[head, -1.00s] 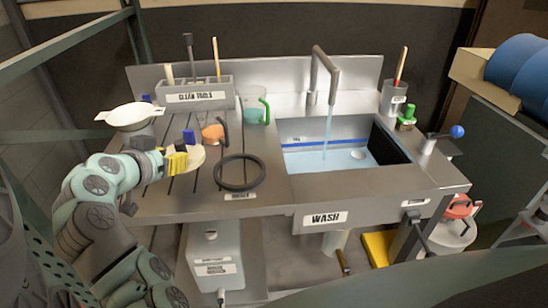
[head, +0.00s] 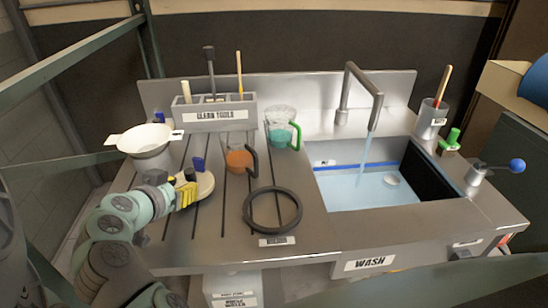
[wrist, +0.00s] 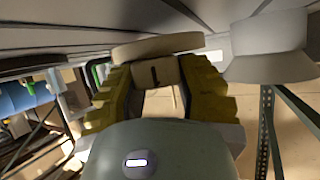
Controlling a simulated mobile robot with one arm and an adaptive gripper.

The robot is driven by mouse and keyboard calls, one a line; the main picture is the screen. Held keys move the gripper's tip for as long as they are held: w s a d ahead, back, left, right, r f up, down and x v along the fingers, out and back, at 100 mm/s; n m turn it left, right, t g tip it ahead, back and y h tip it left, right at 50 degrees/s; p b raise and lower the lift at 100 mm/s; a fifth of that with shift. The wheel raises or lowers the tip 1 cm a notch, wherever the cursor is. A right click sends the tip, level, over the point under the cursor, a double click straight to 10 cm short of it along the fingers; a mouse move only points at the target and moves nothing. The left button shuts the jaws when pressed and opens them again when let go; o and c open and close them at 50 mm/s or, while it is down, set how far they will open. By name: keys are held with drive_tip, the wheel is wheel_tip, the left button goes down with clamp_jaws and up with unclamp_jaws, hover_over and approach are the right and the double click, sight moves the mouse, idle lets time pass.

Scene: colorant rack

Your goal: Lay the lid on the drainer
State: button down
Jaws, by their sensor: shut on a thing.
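The lid is a flat, round, cream disc (head: 202,190). It shows in the head view over the grooved drainer (head: 222,220), left of the sink. My gripper (head: 186,190) has yellow fingers and is shut on the lid's knob. In the wrist view, the fingers (wrist: 163,84) press on both sides of the beige knob (wrist: 166,71), with the disc (wrist: 158,45) beyond it. The disc is close to the drainer's surface. I cannot tell whether it touches.
A white funnel-like vessel (head: 148,142) stands left of the lid. An orange-filled jug (head: 238,158), a green-handled jug (head: 281,131) and a black ring (head: 247,212) are to the right. The tool rack (head: 214,115) is behind. The drainer's front is clear.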

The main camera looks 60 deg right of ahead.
drive_tip(key=shift+r, duration=0.1)
drive_tip(key=shift+s, duration=0.1)
drive_tip(key=shift+f+b, duration=0.45)
drive_tip(key=shift+f, duration=0.2)
